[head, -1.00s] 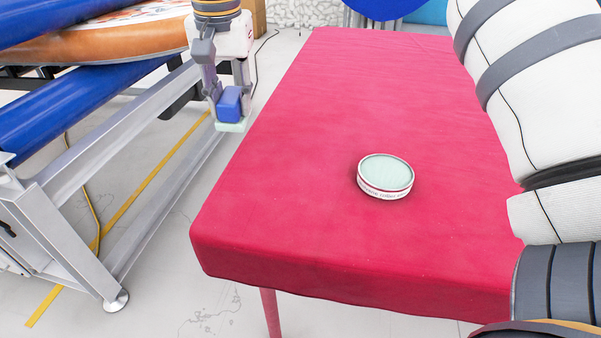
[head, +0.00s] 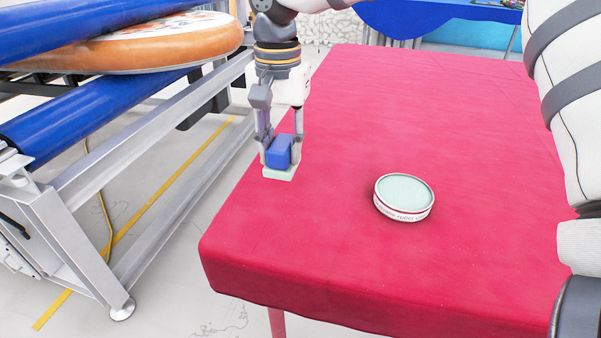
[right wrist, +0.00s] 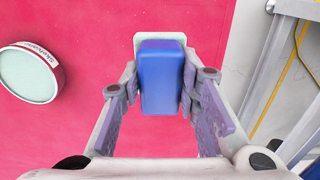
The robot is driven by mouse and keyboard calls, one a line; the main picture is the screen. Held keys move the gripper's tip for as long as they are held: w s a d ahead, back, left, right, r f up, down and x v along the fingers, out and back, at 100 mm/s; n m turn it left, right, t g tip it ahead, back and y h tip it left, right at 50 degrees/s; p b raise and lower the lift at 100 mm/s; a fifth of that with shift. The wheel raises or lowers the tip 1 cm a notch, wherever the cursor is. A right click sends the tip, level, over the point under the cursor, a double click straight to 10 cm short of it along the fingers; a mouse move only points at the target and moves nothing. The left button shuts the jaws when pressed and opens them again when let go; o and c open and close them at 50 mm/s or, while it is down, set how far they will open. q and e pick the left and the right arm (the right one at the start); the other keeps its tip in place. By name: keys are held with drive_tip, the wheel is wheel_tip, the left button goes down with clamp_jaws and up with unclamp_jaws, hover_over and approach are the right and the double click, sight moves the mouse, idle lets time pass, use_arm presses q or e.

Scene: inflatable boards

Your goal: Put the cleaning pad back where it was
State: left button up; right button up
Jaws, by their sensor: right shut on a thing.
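The cleaning pad (head: 278,153) is a blue block with a pale green base. My right gripper (head: 280,145) is shut on its blue block and holds it upright, over the left edge area of the red table. In the right wrist view the pad (right wrist: 161,78) sits between the two fingers, with the pale green base showing behind it. How high its base is above the cloth is hard to tell. A round white tin (head: 404,198) with a pale green top stands on the table, right of the pad; it also shows in the right wrist view (right wrist: 32,72). My left gripper is not in view.
The red-covered table (head: 330,250) is clear around the tin. A metal frame with blue rollers (head: 110,110) and an orange inflatable board (head: 150,50) stands to the left. My own arm links fill the right edge.

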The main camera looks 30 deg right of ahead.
sight(297, 167)
drive_tip(key=d+f, duration=0.1)
drive_tip(key=f, duration=0.1)
drive_tip(key=s+d+f, duration=0.1)
drive_tip(key=shift+d+f, duration=0.3)
drive_tip(key=shift+f, duration=0.1)
drive_tip(key=shift+a+f, duration=0.1)
drive_tip(key=shift+f, duration=1.25)
drive_tip(key=shift+f, duration=0.15)
drive_tip(key=o, duration=1)
wheel_tip(297, 167, up, 12)
drive_tip(key=shift+r, duration=0.15)
